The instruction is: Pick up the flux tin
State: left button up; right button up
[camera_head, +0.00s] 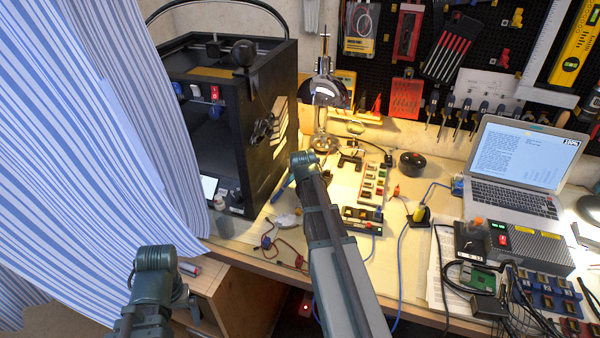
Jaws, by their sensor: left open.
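A low, round, dark tin (412,163) lies on the bench right of centre, left of the laptop. It looks like the flux tin, but its label is too small to read. My left gripper (190,304) is low at the left, below the bench's front edge and far from the tin. It is open, and its fingers are mostly hidden by my own arm. My right arm reaches up through the middle of the view, left of the tin; its gripper does not show.
A black printer-like box (225,110) and a striped curtain (110,120) fill the left. A lamp (328,92) stands behind my right arm. A component rack (372,185) lies just left of the tin. A laptop (517,165) and cables crowd the right.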

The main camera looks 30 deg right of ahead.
jog(key=shift+c, duration=0.6)
jog(key=shift+r, duration=0.1)
